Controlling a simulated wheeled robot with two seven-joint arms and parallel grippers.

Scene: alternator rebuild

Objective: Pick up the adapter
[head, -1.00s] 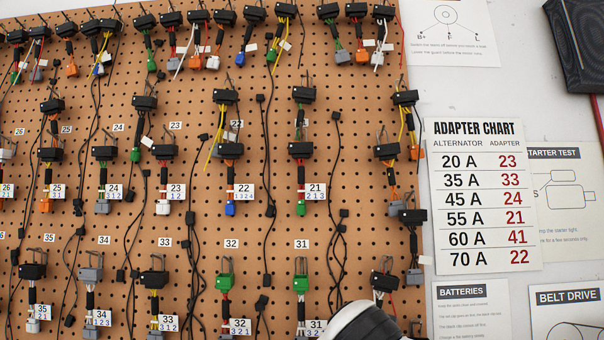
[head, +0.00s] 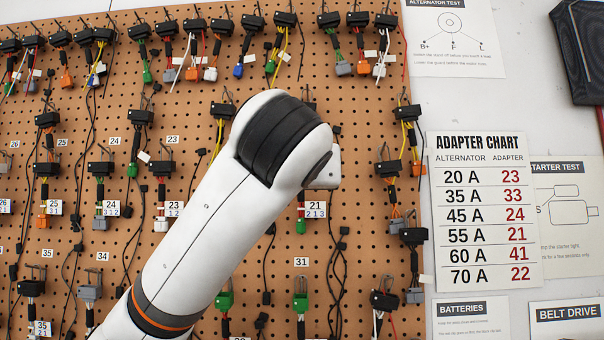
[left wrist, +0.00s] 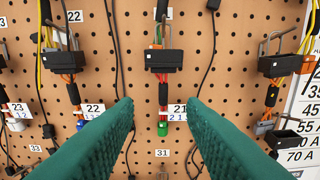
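Adapters hang on a brown pegboard (head: 262,210). In the left wrist view, the adapter tagged 21 (left wrist: 164,61) hangs near the middle, with a black block, a lead and a green plug below. In the head view its tag and green plug (head: 301,226) show beside my arm; its top is hidden. My left gripper (left wrist: 160,103) is open and empty. Its green fingers appear on either side of tag 21 and its plug; I cannot tell how close they are to the board. In the head view my left arm hides the fingers. My right gripper is not in view.
Adapter 22 (left wrist: 71,62) hangs to the left and another black-block adapter (left wrist: 280,65) to the right. Loose black cables hang between the columns. An adapter chart (head: 484,212) is on the white wall at right; it pairs 55 A with 21.

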